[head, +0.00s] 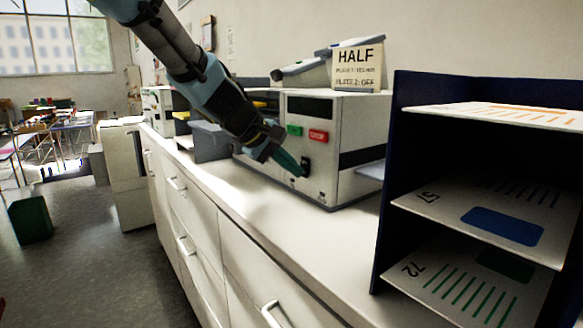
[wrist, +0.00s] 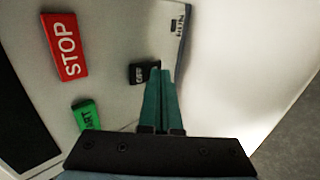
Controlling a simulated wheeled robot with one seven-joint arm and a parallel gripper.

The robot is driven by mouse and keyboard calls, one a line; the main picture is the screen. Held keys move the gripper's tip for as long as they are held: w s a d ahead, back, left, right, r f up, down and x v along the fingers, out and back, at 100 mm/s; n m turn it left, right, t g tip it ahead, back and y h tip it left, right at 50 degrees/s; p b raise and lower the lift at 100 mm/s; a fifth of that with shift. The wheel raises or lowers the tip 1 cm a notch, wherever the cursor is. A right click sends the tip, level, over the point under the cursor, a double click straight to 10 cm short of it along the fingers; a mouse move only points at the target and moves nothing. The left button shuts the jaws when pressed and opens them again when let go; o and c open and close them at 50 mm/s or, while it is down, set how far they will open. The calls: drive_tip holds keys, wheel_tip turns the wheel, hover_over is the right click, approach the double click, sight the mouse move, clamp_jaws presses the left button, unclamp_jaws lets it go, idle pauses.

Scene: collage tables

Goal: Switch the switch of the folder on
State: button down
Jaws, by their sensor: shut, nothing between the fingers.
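The folder (head: 350,125) is a light grey machine on the counter, with a dark panel, a green button and a red STOP button on its front. Its black switch (head: 305,166) sits below the red button. In the wrist view the switch (wrist: 142,73) shows white lettering that seems to read OFF. My gripper (head: 301,171) is shut and empty, with its teal fingertips at the switch. In the wrist view the fingertips (wrist: 160,73) overlap the switch's edge and hide part of it; I cannot tell whether they touch it.
A dark blue shelf rack (head: 387,185) with several printed sheets stands right of the folder. A grey bin (head: 211,142) is to the left. The white counter (head: 270,205) is clear in front.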

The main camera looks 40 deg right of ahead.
drive_tip(key=shift+f+b, duration=0.4)
drive_tip(key=shift+b, duration=0.65)
drive_tip(key=shift+d+r, duration=0.1)
drive_tip(key=shift+r, duration=0.35)
drive_tip(key=shift+r+p, duration=0.75)
